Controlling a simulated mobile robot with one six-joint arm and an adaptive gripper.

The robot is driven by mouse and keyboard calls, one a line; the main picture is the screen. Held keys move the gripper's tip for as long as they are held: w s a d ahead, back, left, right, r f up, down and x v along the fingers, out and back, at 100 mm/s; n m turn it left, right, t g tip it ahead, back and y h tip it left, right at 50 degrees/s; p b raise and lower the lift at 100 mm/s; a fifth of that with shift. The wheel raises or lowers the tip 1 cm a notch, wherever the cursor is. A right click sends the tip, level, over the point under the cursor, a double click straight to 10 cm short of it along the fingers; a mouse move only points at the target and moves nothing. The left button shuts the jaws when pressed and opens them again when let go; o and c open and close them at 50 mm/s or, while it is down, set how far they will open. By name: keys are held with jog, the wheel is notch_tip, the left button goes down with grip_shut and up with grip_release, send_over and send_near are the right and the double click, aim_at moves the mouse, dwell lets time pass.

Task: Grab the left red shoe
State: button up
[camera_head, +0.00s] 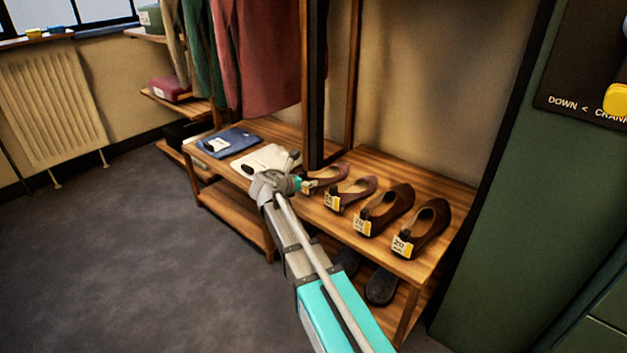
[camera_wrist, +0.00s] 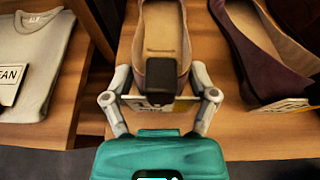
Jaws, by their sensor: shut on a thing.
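The left red shoe (camera_head: 332,171) is the leftmost in a row of shoes on the wooden bench. In the wrist view, this shoe (camera_wrist: 162,28) is upright with a tan insole, its dark heel toward me and a tag below the heel, partly hidden. My gripper (camera_head: 297,184) is at its heel end. In the wrist view, my gripper (camera_wrist: 160,80) has one finger on each side of the heel and is shut on it. The second red shoe (camera_head: 351,193) stands to the right, also in the wrist view (camera_wrist: 258,45), apart from my fingers.
Two brown shoes (camera_head: 386,209) (camera_head: 424,228) stand further right on the bench (camera_head: 388,252). A folded pale shirt (camera_head: 264,160) and a blue garment (camera_head: 227,142) lie left. A dark upright post (camera_head: 314,90) rises behind the held shoe. Dark shoes lie on the lower shelf.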

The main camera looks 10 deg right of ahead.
jog(key=shift+r, duration=0.1)
notch_tip(320, 180, up, 3)
jog(key=p, duration=0.3)
jog(key=s+d+r+p, duration=0.2)
jog(key=s+r+p, duration=0.7)
jog(key=s, duration=0.4)
jog(key=shift+s+d+r+p, duration=0.35)
jog(key=shift+r+p, duration=0.05)
jog(key=shift+p, duration=0.1)
